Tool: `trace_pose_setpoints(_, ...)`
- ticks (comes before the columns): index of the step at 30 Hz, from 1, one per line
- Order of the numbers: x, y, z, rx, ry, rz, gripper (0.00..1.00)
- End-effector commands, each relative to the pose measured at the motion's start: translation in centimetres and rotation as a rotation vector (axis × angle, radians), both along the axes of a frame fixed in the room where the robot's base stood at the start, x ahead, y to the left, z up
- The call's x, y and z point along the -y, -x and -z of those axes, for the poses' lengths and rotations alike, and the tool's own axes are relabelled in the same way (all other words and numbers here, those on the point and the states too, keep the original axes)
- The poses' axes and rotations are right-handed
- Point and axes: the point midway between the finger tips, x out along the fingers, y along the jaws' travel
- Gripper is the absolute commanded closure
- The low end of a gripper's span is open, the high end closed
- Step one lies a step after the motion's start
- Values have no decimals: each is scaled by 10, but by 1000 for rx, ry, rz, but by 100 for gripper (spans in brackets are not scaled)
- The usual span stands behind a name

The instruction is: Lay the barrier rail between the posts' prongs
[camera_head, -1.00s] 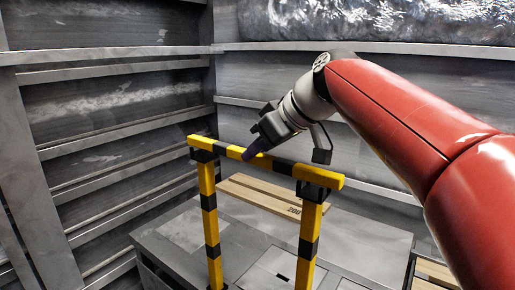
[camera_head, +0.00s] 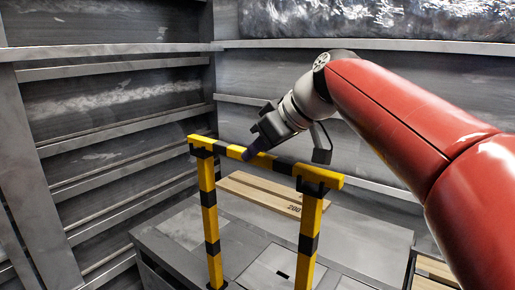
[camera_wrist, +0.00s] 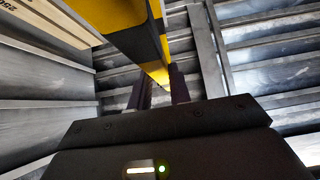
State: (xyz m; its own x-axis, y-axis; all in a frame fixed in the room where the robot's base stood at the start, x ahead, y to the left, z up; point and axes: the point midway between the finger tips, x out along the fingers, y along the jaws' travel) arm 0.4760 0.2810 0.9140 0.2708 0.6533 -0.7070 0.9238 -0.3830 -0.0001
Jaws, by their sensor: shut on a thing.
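The barrier rail (camera_head: 282,166) is a yellow and black striped bar. It spans the tops of two striped posts, the left post (camera_head: 209,218) and the right post (camera_head: 311,222). Black prongs show at each post's top, the left prongs (camera_head: 204,153) and the right prongs (camera_head: 315,185). The rail lies at the prongs; I cannot tell whether it touches their bottoms. My gripper (camera_head: 252,152) is shut on the rail left of its middle, coming from above. In the wrist view the rail (camera_wrist: 150,45) runs away between the two dark fingers (camera_wrist: 160,92).
A wooden plank crate (camera_head: 262,191) marked with a number stands behind the posts. Grey metal boxes (camera_head: 180,232) fill the floor area. Ribbed grey walls (camera_head: 110,105) close the left and back. More wood (camera_head: 437,272) shows at the lower right.

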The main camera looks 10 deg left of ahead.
Motion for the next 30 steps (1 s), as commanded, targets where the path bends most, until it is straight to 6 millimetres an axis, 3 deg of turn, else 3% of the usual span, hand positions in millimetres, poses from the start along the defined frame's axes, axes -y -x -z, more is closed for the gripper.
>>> trace_pose_setpoints(30, 0, 0, 8, 1, -1, -1, 100)
